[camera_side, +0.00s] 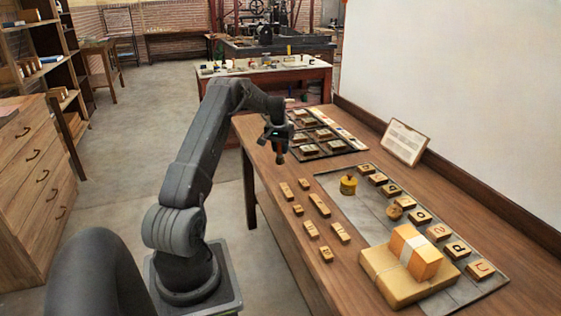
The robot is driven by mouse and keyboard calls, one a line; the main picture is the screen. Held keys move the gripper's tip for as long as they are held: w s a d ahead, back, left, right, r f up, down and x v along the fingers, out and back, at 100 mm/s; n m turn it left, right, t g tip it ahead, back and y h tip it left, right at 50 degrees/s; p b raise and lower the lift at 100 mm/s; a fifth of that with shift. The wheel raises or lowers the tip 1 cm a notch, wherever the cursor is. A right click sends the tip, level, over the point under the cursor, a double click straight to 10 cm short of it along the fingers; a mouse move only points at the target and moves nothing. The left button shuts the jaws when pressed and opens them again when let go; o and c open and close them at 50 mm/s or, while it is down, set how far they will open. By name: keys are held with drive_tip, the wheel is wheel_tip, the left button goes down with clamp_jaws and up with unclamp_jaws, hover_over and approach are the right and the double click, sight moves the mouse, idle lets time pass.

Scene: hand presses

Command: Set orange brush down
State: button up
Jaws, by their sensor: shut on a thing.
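My gripper (278,155) hangs over the far left part of the wooden table, jaws down, close to the dark tray. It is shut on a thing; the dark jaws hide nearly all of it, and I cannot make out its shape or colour. No orange brush shows clearly. A yellow round piece with a knob (348,186) stands on the grey board (345,205). A small brownish-orange round piece (394,212) lies on it farther right.
A dark tray of blocks (335,145) lies behind my gripper. Several small wooden blocks (318,204) lie along the front, lettered blocks (420,214) along the board's back. A banded orange block (415,252) rests on a flat parcel (395,284). A card (405,142) leans by the wall.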

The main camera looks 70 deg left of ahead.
sight(280, 153)
drive_tip(key=shift+f, duration=2.1)
drive_tip(key=shift+f, duration=0.1)
drive_tip(key=o, duration=1)
drive_tip(key=shift+f, duration=0.1)
drive_tip(key=shift+c, duration=0.2)
